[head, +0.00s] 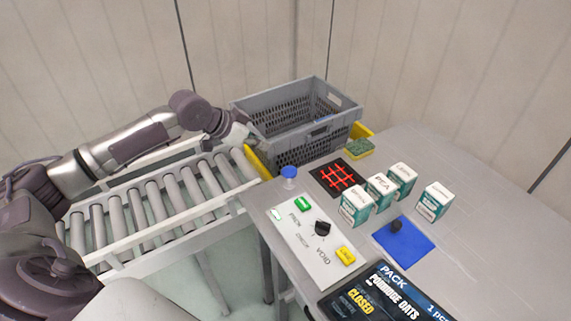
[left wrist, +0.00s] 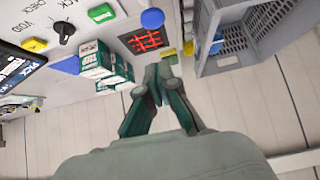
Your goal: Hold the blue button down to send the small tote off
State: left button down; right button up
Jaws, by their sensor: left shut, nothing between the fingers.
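The blue button (head: 289,172) is a round blue cap on a pale base at the table's left edge. It also shows at the top of the left wrist view (left wrist: 152,18). A grey slatted tote (head: 300,150) stands at the back, beyond the button, where the rollers meet the table; it also shows at the right of the left wrist view (left wrist: 232,52). My left gripper (head: 241,136) is shut and empty, beside the tote's left side and apart from the button. Its fingers show in the left wrist view (left wrist: 158,82). My right gripper is not in view.
A roller conveyor (head: 150,203) runs left of the table. A white panel (head: 311,243) has green and yellow buttons and a black knob.

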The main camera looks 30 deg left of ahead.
pick_arm(q)
jog(key=p, duration=0.3)
send_over(293, 168)
jog(key=s+a, duration=0.1)
jog(key=s, duration=0.2)
jog(key=f, duration=0.6)
jog(key=shift+w+a+f, duration=0.1)
jog(key=shift+w+a, duration=0.05)
jog(key=shift+a, duration=0.05)
jog(key=f, duration=0.3)
jog(key=shift+w+d+f+p, duration=0.2)
jog(key=shift+f+p, duration=0.1)
jog(key=shift+f, duration=0.1)
jog(key=shift+a+f, duration=0.15)
jog(key=shift+f, duration=0.4)
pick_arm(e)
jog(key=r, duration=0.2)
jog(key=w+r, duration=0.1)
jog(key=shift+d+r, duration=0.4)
